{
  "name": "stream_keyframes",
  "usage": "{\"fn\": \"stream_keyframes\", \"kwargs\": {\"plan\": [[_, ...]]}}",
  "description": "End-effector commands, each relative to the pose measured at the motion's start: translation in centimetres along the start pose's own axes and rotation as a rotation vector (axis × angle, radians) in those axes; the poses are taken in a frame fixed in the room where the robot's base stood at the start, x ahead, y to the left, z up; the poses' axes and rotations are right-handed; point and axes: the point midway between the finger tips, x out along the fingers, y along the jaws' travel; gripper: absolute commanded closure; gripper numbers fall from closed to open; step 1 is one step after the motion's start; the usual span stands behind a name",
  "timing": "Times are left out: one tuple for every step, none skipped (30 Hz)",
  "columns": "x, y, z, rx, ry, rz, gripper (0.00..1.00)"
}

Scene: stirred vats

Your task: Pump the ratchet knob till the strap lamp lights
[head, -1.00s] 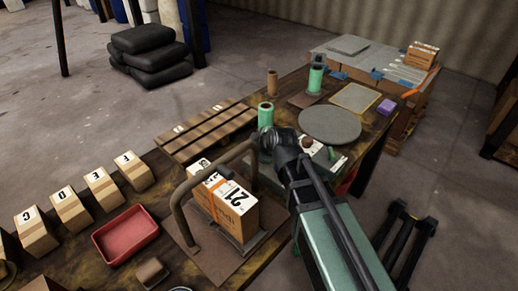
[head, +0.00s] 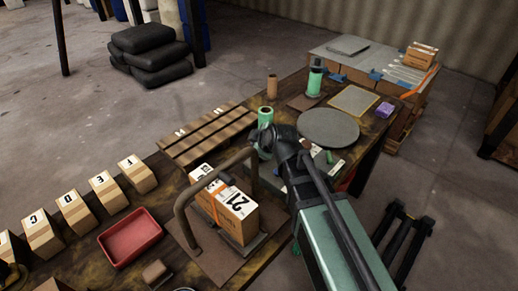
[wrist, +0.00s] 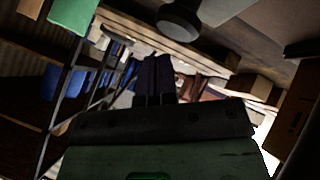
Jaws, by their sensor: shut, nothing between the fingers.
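A cardboard box (head: 237,204) marked 21, with an orange strap round it, sits on a brown plate inside a bent-pipe frame (head: 182,212) on the long table. My gripper shows in the wrist view as two dark fingers (wrist: 157,76), shut together with nothing between them. In the head view my wrist (head: 283,145) is just right of the frame, over the table, and the fingertips are hard to make out. A dark round part (wrist: 180,20) shows beyond the fingers in the wrist view; I cannot tell whether it is the ratchet knob. I cannot make out a lit lamp.
A red tray (head: 130,236) and several lettered boxes (head: 107,191) stand left of the frame.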

Motion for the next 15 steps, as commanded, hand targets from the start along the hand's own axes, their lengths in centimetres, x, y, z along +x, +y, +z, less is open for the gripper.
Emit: {"fn": "stream_keyframes", "kwargs": {"plan": [[0.0,0.0,0.0,0.0,0.0,0.0,1.0],[0.0,0.0,0.0,0.0,0.0,0.0,1.0],[0.0,0.0,0.0,0.0,0.0,0.0,1.0],[0.0,0.0,0.0,0.0,0.0,0.0,1.0],[0.0,0.0,0.0,0.0,0.0,0.0,1.0],[0.0,0.0,0.0,0.0,0.0,0.0,1.0],[0.0,0.0,0.0,0.0,0.0,0.0,1.0],[0.0,0.0,0.0,0.0,0.0,0.0,1.0],[-0.2,0.1,-0.1,0.0,0.0,0.0,1.0],[-0.3,0.2,-0.2,0.0,0.0,0.0,1.0],[-0.5,0.4,-0.4,0.0,0.0,0.0,1.0],[-0.8,0.6,-0.6,0.0,0.0,0.0,1.0],[-1.0,0.8,-0.8,0.0,0.0,0.0,1.0],[-1.3,0.9,-0.9,0.0,0.0,0.0,1.0],[-1.6,1.2,-1.2,0.0,0.0,0.0,1.0]]}}
